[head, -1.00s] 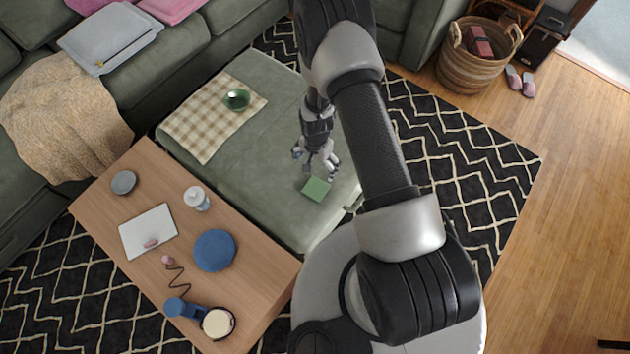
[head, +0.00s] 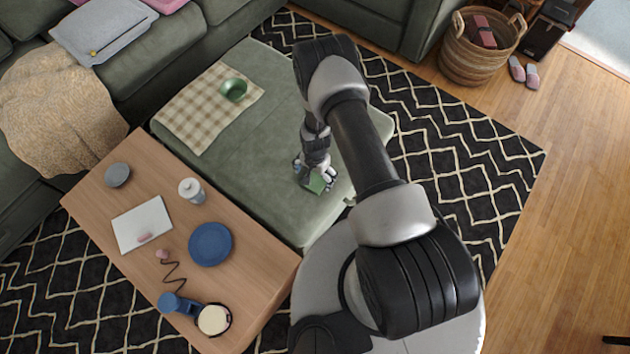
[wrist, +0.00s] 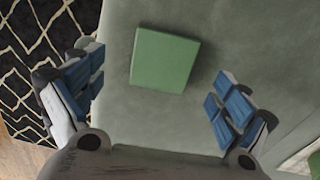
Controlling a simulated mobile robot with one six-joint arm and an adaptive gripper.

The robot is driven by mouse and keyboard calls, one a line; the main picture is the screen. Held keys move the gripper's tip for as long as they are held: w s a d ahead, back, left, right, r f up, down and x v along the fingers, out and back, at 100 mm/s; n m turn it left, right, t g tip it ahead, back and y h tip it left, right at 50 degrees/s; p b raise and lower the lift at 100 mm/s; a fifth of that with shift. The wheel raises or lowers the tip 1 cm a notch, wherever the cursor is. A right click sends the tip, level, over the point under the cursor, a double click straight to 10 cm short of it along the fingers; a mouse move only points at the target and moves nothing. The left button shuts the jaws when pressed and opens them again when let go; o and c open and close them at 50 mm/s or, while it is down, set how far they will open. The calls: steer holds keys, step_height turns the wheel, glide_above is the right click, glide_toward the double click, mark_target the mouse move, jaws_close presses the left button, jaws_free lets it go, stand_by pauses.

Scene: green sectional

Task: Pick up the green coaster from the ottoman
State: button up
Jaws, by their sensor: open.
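The green coaster (head: 317,184) is a small flat square lying on the ottoman (head: 262,190) near its front right corner. In the wrist view my gripper (wrist: 155,92) is open, with blue-padded fingers on both sides, apart from the coaster. How high the fingertips are above the ottoman is hard to tell.
A checkered cloth (head: 205,120) with a green bowl (head: 233,89) lies on the ottoman's far left. A wooden table (head: 160,215) with a blue plate (head: 210,244), a white jar (head: 192,190) and other items adjoins the ottoman. The ottoman around the coaster is clear.

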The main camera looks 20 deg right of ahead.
mark_target(313, 183)
steer(key=f, duration=0.1)
steer(key=f+b, duration=0.1)
steer(key=f, duration=0.1)
steer(key=f+b, duration=0.1)
steer(key=f, duration=0.1)
steer(key=shift+w+a, duration=0.1)
steer(key=shift+a, duration=0.25)
steer(key=shift+r, duration=0.1)
steer(key=c, duration=1.1)
